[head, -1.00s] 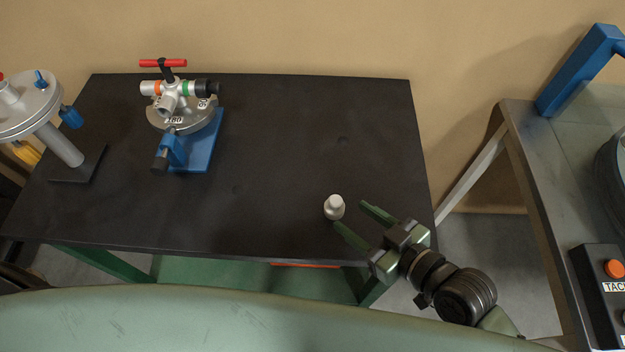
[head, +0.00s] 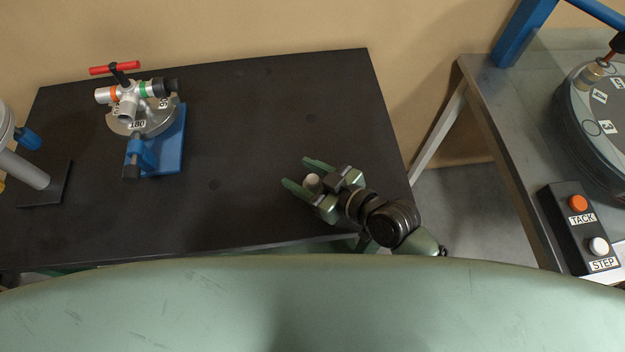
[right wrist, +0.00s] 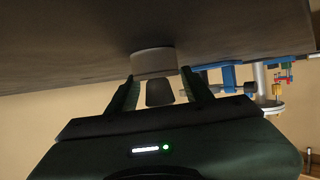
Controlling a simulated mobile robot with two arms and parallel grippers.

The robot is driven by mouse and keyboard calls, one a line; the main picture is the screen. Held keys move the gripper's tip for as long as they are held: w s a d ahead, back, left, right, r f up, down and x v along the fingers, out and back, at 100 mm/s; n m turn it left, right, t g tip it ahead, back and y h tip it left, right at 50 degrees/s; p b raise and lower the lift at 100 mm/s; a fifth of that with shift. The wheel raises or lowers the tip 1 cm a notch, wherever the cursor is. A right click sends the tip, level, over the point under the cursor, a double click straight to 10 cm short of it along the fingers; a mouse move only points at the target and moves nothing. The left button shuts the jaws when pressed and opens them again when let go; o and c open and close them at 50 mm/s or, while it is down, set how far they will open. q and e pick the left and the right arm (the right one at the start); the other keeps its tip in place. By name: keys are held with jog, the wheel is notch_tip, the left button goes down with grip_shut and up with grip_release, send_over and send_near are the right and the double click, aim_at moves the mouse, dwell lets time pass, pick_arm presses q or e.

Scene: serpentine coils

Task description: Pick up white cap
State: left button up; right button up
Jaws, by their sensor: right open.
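The white cap (head: 312,181) stands on the black table (head: 250,130) near its front right part. It sits between the two green fingers of my right gripper (head: 308,174). In the right wrist view the cap (right wrist: 153,63) shows between the fingers (right wrist: 160,88), with a wide pale part against the table and a narrower dark part nearer the palm. The fingers are open around it; I cannot tell whether either one touches it. My left gripper is not in view.
A valve fixture on a blue base (head: 170,150) stands at the table's left, with a grey post stand (head: 30,170) beyond it. Another table at right bears a round dial device (head: 600,120) and a TACK/STEP button box (head: 578,225). The table's middle is clear.

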grip_shut()
notch_tip(320, 180, up, 20)
jog(key=shift+p, duration=0.35)
